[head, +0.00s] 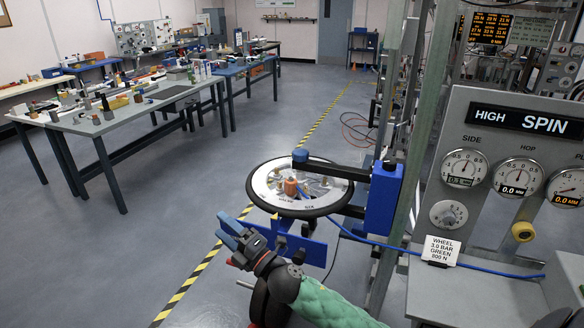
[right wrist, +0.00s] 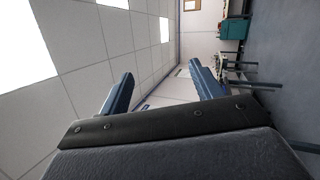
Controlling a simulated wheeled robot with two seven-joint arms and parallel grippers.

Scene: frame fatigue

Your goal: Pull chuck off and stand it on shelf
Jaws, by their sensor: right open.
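A small orange fitting, which looks like the chuck (head: 290,186), sits upright among the parts inside the wheel (head: 332,205). The wheel lies flat in a blue fixture. My right gripper (head: 227,232) is in front of the wheel and to its lower left, apart from it. Its blue fingers point left. In the right wrist view the two fingers (right wrist: 160,78) are spread with nothing between them. A grey ledge (head: 470,292), which may be the shelf, runs below the gauge panel. My left gripper is out of view.
The blue fixture post (head: 383,197) stands right of the wheel. A blue hose (head: 440,257) runs rightward across the panel's foot. The gauge panel (head: 510,165) has a white card (head: 440,251) below. Cluttered benches (head: 120,115) stand at left. The floor left of the wheel is clear.

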